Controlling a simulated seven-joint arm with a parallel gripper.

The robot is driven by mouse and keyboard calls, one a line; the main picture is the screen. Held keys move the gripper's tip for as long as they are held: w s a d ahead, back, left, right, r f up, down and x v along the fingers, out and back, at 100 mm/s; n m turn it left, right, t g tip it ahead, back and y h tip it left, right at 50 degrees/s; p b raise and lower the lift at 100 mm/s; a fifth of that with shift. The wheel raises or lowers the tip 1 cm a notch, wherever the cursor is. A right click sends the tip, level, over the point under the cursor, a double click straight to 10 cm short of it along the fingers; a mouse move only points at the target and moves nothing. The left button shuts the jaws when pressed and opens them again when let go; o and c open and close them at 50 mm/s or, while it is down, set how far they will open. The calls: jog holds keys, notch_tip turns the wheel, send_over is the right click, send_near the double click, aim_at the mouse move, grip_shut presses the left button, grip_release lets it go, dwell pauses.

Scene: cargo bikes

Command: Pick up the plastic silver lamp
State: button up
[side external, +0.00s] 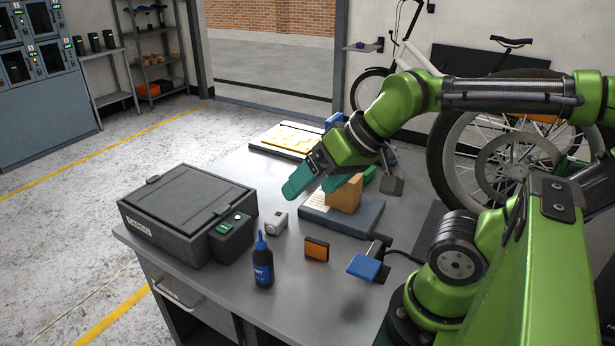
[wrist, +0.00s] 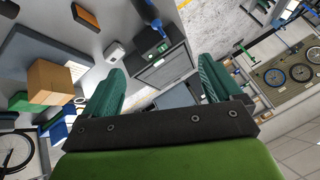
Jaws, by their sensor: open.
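The silver lamp (side external: 277,222), a small rounded grey-white piece, lies on the grey workbench between the dark cargo box and a flat slab. The lamp is apart from both fingers.
The cargo box (side external: 185,208) stands left of the lamp. A blue bottle (side external: 263,264) and an orange reflector (side external: 317,249) stand in front. A cardboard box (side external: 345,194) sits on the slab (side external: 362,219) at right. A blue-topped item (side external: 364,267) lies nearer my base.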

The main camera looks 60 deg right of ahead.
jog(key=shift+o, duration=0.4)
jog(key=shift+f, duration=0.1)
jog(key=n+g+h, duration=0.2)
jog(key=n+g, duration=0.3)
jog(key=g, duration=0.2)
send_over(276, 217)
notch_tip(276, 217, down, 7)
jog(key=f, duration=1)
jog(key=shift+s+a+f, duration=0.1)
jog(key=shift+s+f, duration=0.25)
jog(key=shift+f, duration=0.05)
jog(key=shift+w+d+f, duration=0.1)
jog(key=shift+w+f, duration=0.1)
jog(key=shift+f, duration=1.35)
jog(key=shift+w+d+f, duration=0.1)
jog(key=shift+w+f, duration=0.05)
jog(key=shift+f, duration=1.4)
